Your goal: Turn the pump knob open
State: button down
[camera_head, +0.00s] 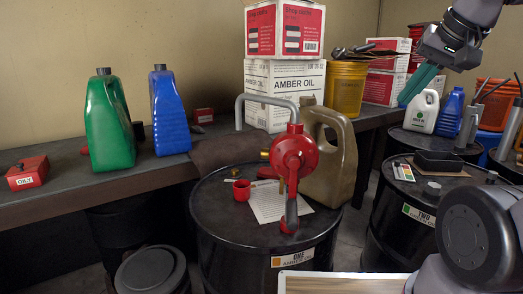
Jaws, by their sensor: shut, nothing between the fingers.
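A red pump (293,157) stands upright on the black drum labelled ONE (225,215). A bent grey spout pipe (262,98) arches from its top to the left. A small brass-coloured part (265,155) sticks out at the pump's left; I cannot tell which part is the pump knob. My gripper (408,99), with teal fingers, is at the upper right, well above and right of the pump, touching nothing. Its fingers are shut and empty.
A tan jug (329,150) stands close right of the pump. A red cup (241,190) and a paper (266,205) lie on the drum. Green (108,125) and blue (170,112) jugs stand on the bench (60,187). Drum TWO (388,215) is to the right.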

aim_at(265, 151)
jog(key=j+z, duration=0.1)
jog(key=j, duration=0.7)
jog(key=k+j+z, duration=0.15)
jog(key=j, duration=0.6)
jog(key=k+j+z, duration=0.3)
jog(key=k+j, duration=0.2)
